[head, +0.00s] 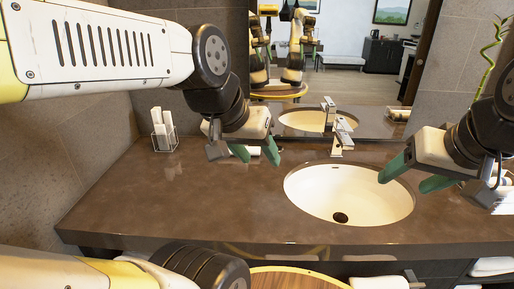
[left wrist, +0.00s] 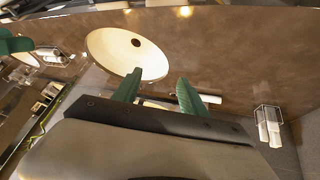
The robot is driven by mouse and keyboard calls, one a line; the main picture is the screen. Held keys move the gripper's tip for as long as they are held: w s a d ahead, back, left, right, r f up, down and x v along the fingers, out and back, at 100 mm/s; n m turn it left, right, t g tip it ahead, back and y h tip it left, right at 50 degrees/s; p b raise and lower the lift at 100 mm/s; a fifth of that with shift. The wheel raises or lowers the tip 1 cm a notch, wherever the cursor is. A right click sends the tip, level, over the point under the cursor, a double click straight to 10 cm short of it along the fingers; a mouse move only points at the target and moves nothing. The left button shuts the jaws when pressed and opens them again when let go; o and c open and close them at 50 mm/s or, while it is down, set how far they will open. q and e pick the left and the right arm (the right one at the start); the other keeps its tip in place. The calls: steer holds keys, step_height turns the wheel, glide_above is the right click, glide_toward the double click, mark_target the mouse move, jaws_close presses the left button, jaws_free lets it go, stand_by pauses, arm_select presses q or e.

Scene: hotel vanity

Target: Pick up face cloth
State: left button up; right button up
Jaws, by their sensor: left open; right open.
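No item is plainly recognizable as the face cloth. A small white item (head: 250,151) lies on the counter behind my left gripper (head: 256,153) and is mostly hidden by its fingers; it may be the cloth. In the left wrist view, a white strip (left wrist: 210,98) shows beside one finger of my left gripper (left wrist: 155,92), whose fingers are apart with nothing held. My left gripper hangs above the counter, left of the sink. My right gripper (head: 414,176) is open and empty over the right rim of the sink.
The white sink (head: 325,190) is set in the brown counter (head: 180,205), with a chrome faucet (head: 342,135) behind it. A white towel (head: 378,283) hangs below the front edge. The counter's left front is clear.

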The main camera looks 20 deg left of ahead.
arm_select(q)
steer(key=w+a+f+m+g+y, duration=0.15)
steer(key=w+a+m, duration=0.25)
steer(key=w, duration=0.7)
steer(key=w+a+f+m+y, duration=0.15)
steer(key=w+a+m, duration=0.25)
steer(key=w, duration=0.7)
steer(key=m+h, duration=0.1)
steer(key=m, duration=0.6)
glide_toward(253, 150)
steer(key=a+f, duration=0.2)
steer(key=a, duration=0.5)
steer(key=shift+t, duration=0.25)
steer(key=x, duration=0.7)
steer(key=shift+s+d+f, duration=0.1)
steer(key=shift+d, duration=0.2)
steer(key=c, duration=1)
